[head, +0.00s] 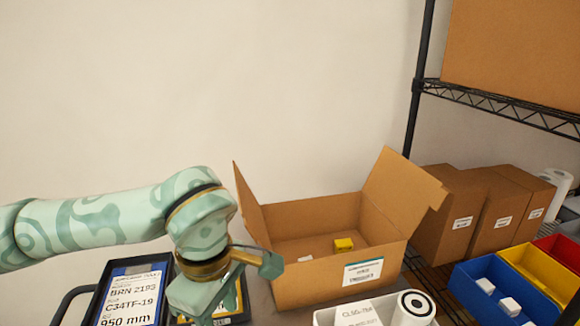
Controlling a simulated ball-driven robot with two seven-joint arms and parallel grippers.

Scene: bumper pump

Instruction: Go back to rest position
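My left arm reaches in from the left with its green patterned links, and its gripper (228,287) hangs low in front of the left side of an open cardboard box. Its wrist hides part of the things behind it, and its fingers are not clear enough to show whether they are open or shut. Nothing can be seen held in it. My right gripper is not in view. The cardboard box (305,215) stands with flaps up and holds a yellow item (343,244) and a small white item (305,259).
A black labelled case (130,290) lies at the lower left, partly behind my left arm. At right, a wire shelf (500,105) rises beside brown boxes (448,215), with blue (465,290), yellow (540,270) and red (562,250) bins.

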